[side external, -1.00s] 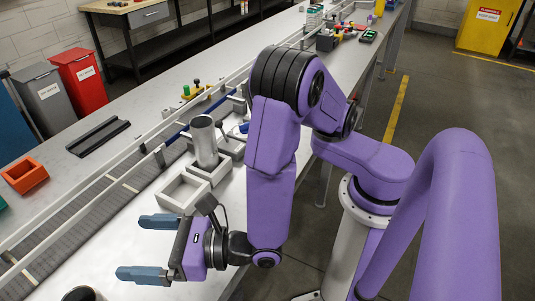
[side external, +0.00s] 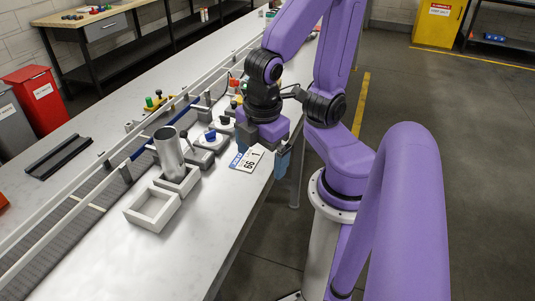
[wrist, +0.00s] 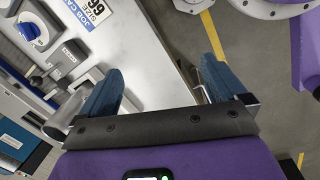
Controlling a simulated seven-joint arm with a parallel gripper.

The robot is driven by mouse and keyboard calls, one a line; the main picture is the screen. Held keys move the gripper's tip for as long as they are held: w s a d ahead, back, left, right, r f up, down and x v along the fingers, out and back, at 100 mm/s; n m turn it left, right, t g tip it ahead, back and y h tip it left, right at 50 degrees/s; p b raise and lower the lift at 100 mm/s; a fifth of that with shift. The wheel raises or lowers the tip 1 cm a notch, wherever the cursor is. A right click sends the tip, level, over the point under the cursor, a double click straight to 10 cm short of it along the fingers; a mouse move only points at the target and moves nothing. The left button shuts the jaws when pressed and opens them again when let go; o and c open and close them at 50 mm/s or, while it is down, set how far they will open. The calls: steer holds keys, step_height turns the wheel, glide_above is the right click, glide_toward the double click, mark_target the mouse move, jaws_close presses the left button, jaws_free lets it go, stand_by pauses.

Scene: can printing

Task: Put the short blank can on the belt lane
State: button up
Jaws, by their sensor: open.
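A plain grey metal can (side external: 170,152) stands, slightly leaning in the picture, in a light square holder (side external: 190,184); I cannot tell whether it is the short one. No other can is clear in view. The belt lane (side external: 60,236) runs along the left between metal rails. My gripper (side external: 262,165) points down over the right edge of the bench, beside a job card (side external: 247,159), away from the can. In the wrist view its two blue fingers are apart, with nothing between them (wrist: 162,68).
An empty light square frame (side external: 153,208) sits in front of the can. Fixtures with a blue knob (side external: 211,135) stand behind it. A dark tray (side external: 58,157) lies beyond the belt. The front of the bench (side external: 190,262) is clear.

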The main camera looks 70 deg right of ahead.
steer(key=shift+s+a+r+m+g+y, duration=0.2)
steer(key=shift+s+m+y, duration=0.1)
steer(key=shift+s+y, duration=0.15)
steer(key=shift+s+a+r+m+g+y, duration=0.1)
steer(key=shift+s+a+r+m+y, duration=0.05)
steer(key=shift+s+m+y, duration=0.2)
steer(key=w+a+f+t+y, duration=0.1)
steer(key=w+a+y, duration=0.3)
steer(key=a, duration=0.9)
steer(key=w+a+f+t+y, duration=0.2)
steer(key=w+a, duration=0.4)
steer(key=a, duration=0.7)
steer(key=w+a+f+t+y, duration=0.2)
steer(key=w+a+y, duration=0.3)
steer(key=a, duration=0.8)
steer(key=shift+w+t+y, duration=0.3)
steer(key=shift+w+t, duration=0.1)
steer(key=shift+w, duration=0.05)
steer(key=x, duration=0.4)
steer(key=shift+s+d+f, duration=0.15)
steer(key=shift+f, duration=0.15)
steer(key=shift+x, duration=0.8)
